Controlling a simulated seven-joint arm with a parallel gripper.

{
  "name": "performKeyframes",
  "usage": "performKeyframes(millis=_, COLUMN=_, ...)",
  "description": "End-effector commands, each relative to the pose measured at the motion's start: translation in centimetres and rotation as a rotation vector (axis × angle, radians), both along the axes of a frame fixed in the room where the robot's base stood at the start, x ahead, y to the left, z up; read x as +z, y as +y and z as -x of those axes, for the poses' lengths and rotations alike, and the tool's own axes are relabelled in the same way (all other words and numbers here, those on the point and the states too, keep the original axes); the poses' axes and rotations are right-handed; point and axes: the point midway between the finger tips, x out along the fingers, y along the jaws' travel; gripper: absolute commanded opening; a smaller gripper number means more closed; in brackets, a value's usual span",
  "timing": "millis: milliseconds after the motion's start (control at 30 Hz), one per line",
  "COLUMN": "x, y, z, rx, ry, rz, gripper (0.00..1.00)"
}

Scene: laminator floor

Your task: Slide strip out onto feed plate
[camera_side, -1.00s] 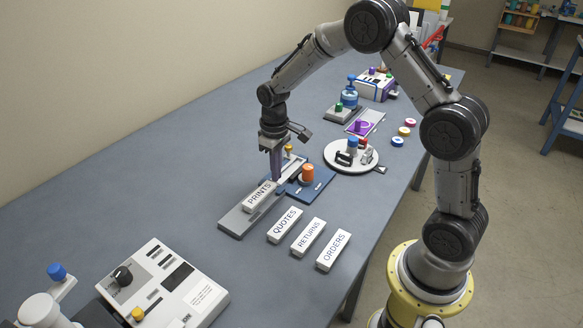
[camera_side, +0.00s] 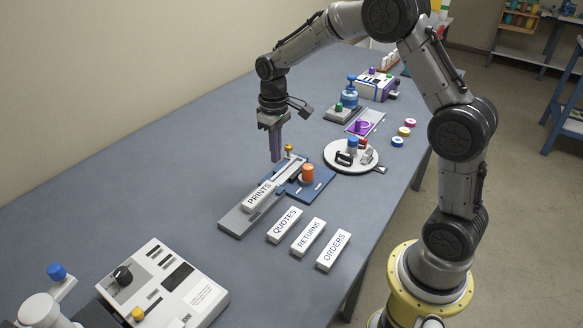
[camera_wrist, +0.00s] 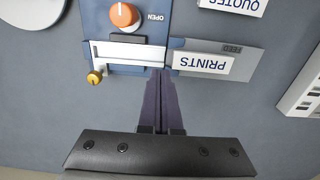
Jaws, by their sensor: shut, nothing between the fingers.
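The strip, a white bar lettered PRINTS (camera_side: 258,195), lies on the grey feed plate (camera_side: 236,222). In the wrist view the PRINTS strip (camera_wrist: 202,64) lies on the feed plate (camera_wrist: 240,66), just outside the blue device with its white channel (camera_wrist: 125,53). The blue device (camera_side: 318,185) has an orange knob (camera_side: 307,173) and a small yellow knob (camera_side: 288,149). My gripper (camera_side: 276,160) is shut and empty, raised above the device's near-wall side. In the wrist view its fingertips (camera_wrist: 160,72) appear close to the strip's left end, apart from it.
Three white bars, QUOTES (camera_side: 285,225), RETURNS (camera_side: 308,237) and ORDERS (camera_side: 333,250), lie to the right of the feed plate. A round white stand (camera_side: 340,165) with stamps stands behind the device. A white machine (camera_side: 165,285) stands at front left.

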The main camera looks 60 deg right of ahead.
Motion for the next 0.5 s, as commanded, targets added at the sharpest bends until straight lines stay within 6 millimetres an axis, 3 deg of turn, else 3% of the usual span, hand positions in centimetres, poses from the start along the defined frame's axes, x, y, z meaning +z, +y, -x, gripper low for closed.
performKeyframes(millis=500, x=2.9, y=0.0, z=0.0, rx=0.0, ry=-0.001, rz=0.0, gripper=0.0)
